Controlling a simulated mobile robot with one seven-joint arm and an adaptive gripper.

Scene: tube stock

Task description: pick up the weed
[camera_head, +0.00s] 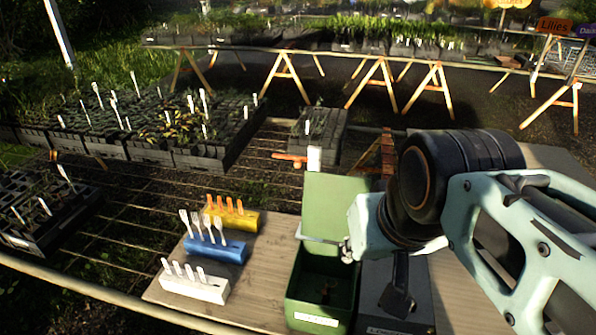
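No single plant can be picked out surely as the weed. Small plants with yellow-orange leaves (178,125) stand among green seedlings in the black pot trays (150,150) at the left. My arm comes in from the right and covers part of the bench. Small metal parts at its near end, perhaps my gripper (347,250), show in front of the green box (345,205) with its raised lid. Fingertips cannot be made out, nor whether they hold anything. A few dim brownish bits lie inside the green box, too dark to name.
White (195,285), blue (215,250) and yellow (232,220) blocks holding labels stand on the wooden bench (255,300). A dark labelled container (372,300) is right of the green box. A small pot tray (318,133) stands on the slatted table behind. Trestles stand at the back.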

